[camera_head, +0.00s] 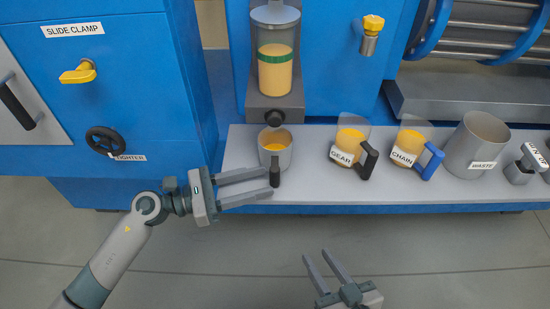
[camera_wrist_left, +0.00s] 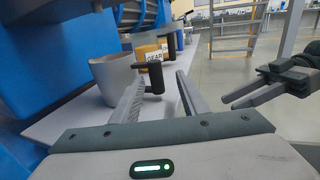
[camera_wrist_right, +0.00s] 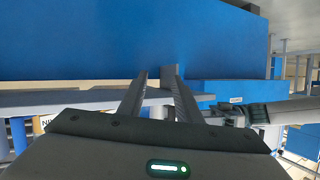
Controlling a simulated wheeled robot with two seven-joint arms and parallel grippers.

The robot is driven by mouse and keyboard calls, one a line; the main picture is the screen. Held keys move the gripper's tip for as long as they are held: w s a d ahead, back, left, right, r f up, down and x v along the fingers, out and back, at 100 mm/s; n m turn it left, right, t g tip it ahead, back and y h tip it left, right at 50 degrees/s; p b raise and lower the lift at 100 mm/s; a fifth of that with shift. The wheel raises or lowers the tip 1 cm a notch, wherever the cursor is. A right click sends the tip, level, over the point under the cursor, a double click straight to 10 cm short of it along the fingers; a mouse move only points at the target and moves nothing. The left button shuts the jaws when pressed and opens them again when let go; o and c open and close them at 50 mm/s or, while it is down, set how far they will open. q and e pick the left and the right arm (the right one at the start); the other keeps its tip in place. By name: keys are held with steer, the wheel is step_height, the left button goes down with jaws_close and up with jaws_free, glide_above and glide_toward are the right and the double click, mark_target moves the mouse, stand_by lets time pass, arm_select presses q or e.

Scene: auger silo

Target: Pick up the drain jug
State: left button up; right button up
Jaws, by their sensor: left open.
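The drain jug (camera_head: 275,153) is a grey cup holding some yellow liquid, with a dark upright handle towards me. It stands upright on the grey shelf (camera_head: 310,190), below the sight glass and its dark spout. My left gripper (camera_head: 268,182) is open, its fingers reaching in from the left to the handle. In the left wrist view, the handle (camera_wrist_left: 155,82) shows between the fingertips, with the jug body (camera_wrist_left: 113,80) to the left. I cannot tell if either finger touches it. My right gripper (camera_head: 317,254) is open and empty over the floor, away from the shelf.
To the right on the shelf stand the GEAR jug (camera_head: 350,141), the CHAIN jug (camera_head: 408,145) and the grey WASTE container (camera_head: 478,140). The sight glass (camera_head: 275,70) is directly behind the drain jug. A blue cabinet (camera_head: 130,100) with a handwheel (camera_head: 105,141) is at left.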

mark_target(275, 175)
arm_select(q)
steer(key=x, duration=0.4)
steer(key=shift+w+d+r, duration=0.15)
steer(key=shift+w, duration=0.3)
steer(key=shift+w+d, duration=0.1)
steer(key=shift+d, duration=0.15)
arm_select(e)
steer(key=shift+s+d+f+g, duration=0.2)
steer(key=shift+f+g, duration=0.1)
steer(key=shift+f, duration=0.15)
steer(key=shift+s+d+f+g, duration=0.2)
steer(key=shift+f+g, duration=0.1)
steer(key=shift+f, duration=0.1)
steer(key=shift+a, duration=0.1)
arm_select(q)
jaws_close()
